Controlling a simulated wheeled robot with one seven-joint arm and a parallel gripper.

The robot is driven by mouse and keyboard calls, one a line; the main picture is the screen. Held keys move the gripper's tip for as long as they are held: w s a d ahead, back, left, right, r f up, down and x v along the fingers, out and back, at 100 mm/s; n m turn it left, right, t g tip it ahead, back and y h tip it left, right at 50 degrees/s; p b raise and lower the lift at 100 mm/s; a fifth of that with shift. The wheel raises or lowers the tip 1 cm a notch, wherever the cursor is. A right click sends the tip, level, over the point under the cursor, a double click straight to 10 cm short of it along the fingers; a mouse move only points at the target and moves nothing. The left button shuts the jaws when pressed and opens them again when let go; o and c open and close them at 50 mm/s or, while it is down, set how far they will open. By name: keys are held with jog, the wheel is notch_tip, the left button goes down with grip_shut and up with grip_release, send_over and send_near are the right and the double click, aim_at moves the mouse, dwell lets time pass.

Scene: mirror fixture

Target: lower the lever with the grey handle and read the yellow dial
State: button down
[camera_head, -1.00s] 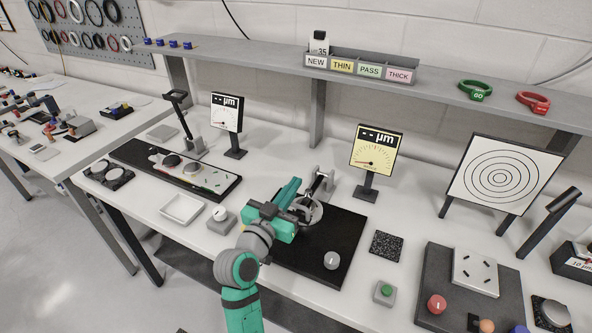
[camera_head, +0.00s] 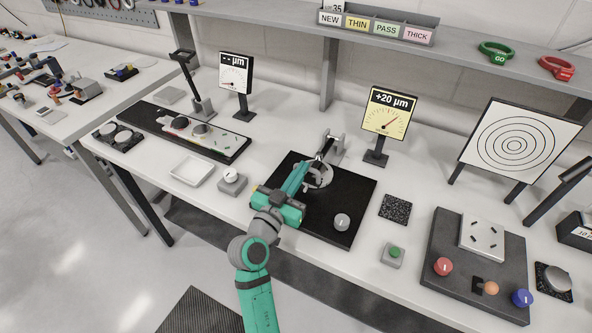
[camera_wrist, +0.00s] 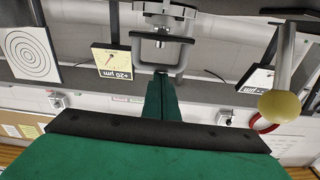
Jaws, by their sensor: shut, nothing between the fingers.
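The yellow dial (camera_head: 389,113) stands behind the black base plate (camera_head: 340,205); it reads +20 µm with its needle up to the right. It also shows upside down in the wrist view (camera_wrist: 112,61). The grey lever fixture (camera_head: 331,147) stands at the back of the plate. In the wrist view a grey U-shaped handle (camera_wrist: 181,60) spans the fixture, and my green gripper (camera_wrist: 160,74) is shut, its tip at the handle's crossbar. In the head view my gripper (camera_head: 303,172) is low over the plate and partly hides the lever; contact is unclear.
A white dial (camera_head: 235,73) and a black-topped lever (camera_head: 190,85) stand to the left. A grey knob (camera_head: 342,222) is on the plate's front right. A green button (camera_head: 394,252) and a panel with coloured knobs (camera_head: 460,285) are further right. A shelf (camera_head: 300,40) runs behind.

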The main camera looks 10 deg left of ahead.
jog(key=shift+a+f, duration=0.1)
jog(key=shift+f, duration=1)
notch_tip(320, 180, up, 5)
jog(key=s+a+f, duration=0.2)
jog(key=s+f, duration=0.2)
jog(key=s, duration=0.5)
jog(key=shift+a, duration=0.35)
